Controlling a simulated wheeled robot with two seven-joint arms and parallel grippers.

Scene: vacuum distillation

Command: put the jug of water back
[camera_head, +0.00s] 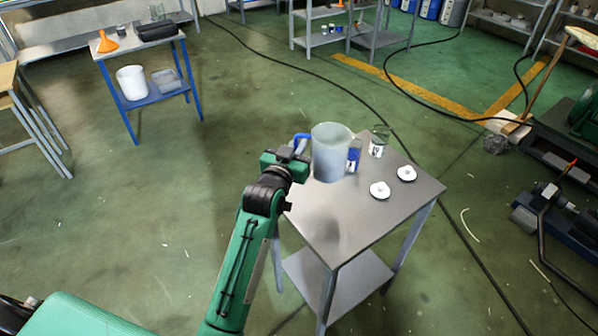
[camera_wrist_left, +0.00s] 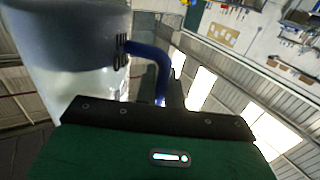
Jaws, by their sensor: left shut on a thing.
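The jug of water (camera_head: 331,152) is a translucent, whitish jug with a blue handle (camera_head: 300,139). My left gripper (camera_head: 298,156) is shut on the jug, at its handle side. The jug looks upright over the back left part of the grey metal table (camera_head: 345,222); a dark shadow lies on the tabletop in front of it. In the left wrist view the jug (camera_wrist_left: 72,60) fills the upper left, with its blue handle (camera_wrist_left: 160,62) running down behind the dark gripper edge. The fingertips are hidden there. My right gripper is not in view.
A blue-labelled container (camera_head: 354,154), a small glass beaker (camera_head: 379,142) and two small white dishes (camera_head: 380,190) (camera_head: 407,173) stand right of the jug. The front of the tabletop is clear. A blue table (camera_head: 165,99) stands at the back left. Black cables (camera_head: 300,70) cross the floor.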

